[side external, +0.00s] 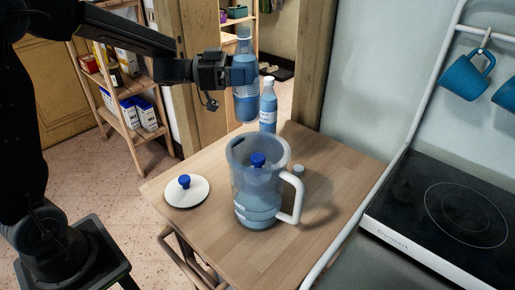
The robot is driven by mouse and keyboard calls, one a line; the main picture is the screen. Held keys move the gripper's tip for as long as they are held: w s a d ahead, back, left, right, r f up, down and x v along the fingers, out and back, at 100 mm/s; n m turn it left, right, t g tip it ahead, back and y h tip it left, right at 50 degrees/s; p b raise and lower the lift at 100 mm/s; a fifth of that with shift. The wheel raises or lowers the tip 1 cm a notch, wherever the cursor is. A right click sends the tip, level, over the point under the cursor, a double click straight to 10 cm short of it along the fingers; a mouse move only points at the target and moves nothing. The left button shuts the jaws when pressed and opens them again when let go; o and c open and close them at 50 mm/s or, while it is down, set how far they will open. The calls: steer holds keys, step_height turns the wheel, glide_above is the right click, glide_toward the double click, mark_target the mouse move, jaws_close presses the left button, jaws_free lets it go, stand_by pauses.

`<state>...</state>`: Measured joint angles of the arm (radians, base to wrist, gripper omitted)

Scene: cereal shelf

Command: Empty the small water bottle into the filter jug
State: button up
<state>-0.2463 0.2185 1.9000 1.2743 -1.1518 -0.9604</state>
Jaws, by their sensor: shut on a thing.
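My gripper (232,72) is shut on a blue-tinted clear water bottle (246,103). It holds the bottle upright in the air, above and behind the filter jug, and the bottle's top shows no cap that I can make out. The filter jug (257,190) stands on the wooden table, open at the top, with its white handle to the right. A blue knob shows inside it and bluish water seems to lie in its lower part. The jug's white lid (186,194) with a blue knob lies on the table to the left.
A second bottle (268,108) with a white cap stands at the table's back edge, close behind the held one. A small grey cap (298,170) lies right of the jug. The wooden table (188,233) is clear at front left. A black stove (445,200) stands at the right.

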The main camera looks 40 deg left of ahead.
steer(key=d, duration=0.1)
steer(key=d+r+g, duration=0.1)
steer(key=d+m+h, duration=0.1)
steer(key=shift+s+r+g, duration=0.1)
steer(key=shift+r+g, duration=0.2)
